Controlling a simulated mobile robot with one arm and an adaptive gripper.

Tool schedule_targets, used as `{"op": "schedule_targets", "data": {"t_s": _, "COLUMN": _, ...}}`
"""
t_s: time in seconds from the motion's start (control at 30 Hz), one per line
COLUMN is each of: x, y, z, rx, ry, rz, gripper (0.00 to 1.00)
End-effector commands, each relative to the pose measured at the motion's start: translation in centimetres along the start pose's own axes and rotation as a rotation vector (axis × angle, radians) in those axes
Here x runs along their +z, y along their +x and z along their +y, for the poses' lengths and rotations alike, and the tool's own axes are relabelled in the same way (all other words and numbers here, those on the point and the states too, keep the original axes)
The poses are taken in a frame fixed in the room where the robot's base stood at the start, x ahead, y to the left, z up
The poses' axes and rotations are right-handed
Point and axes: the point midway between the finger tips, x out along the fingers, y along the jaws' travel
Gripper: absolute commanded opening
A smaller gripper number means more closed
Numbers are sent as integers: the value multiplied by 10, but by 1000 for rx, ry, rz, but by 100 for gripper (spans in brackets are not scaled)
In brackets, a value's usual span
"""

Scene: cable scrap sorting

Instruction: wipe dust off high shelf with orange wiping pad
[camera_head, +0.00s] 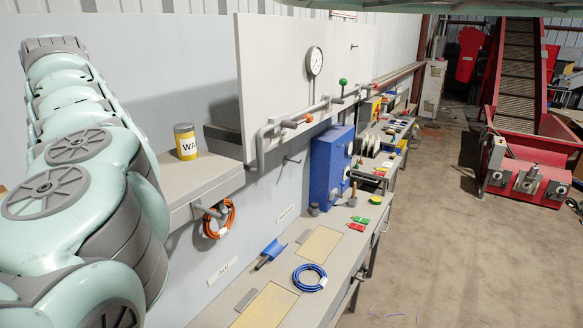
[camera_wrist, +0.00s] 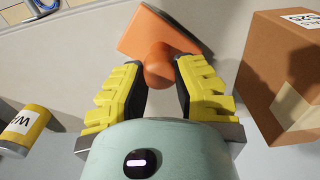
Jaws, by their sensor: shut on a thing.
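The orange wiping pad (camera_wrist: 140,30) shows at the top middle of the wrist view, with a rounded orange handle (camera_wrist: 159,68). My gripper (camera_wrist: 160,75) has its yellow-and-black fingers closed on both sides of this handle. I cannot tell whether the pad touches the surface beyond it. The high shelf (camera_head: 190,174) is a grey ledge on the wall in the head view, its left part hidden behind my arm. I cannot make out dust. My gripper and the pad are not visible in the head view.
A yellow can (camera_head: 186,142) stands on the shelf; it also shows in the wrist view (camera_wrist: 22,130). A cardboard box (camera_wrist: 280,75) is close on the right in the wrist view. A white panel (camera_head: 280,75) adjoins the shelf. An orange cable coil (camera_head: 219,220) hangs below.

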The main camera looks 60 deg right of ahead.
Motion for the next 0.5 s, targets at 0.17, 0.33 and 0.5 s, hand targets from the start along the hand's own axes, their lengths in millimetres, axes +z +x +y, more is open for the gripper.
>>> {"op": "schedule_targets", "data": {"t_s": 0.17, "x": -1, "y": 0, "z": 5, "rx": 0, "ry": -3, "rz": 1, "gripper": 0}}
{"op": "schedule_targets", "data": {"t_s": 0.33, "x": -1, "y": 2, "z": 14, "rx": 0, "ry": -4, "rz": 0, "gripper": 0}}
{"op": "schedule_targets", "data": {"t_s": 0.5, "x": -2, "y": 1, "z": 28, "rx": 0, "ry": -4, "rz": 2, "gripper": 0}}
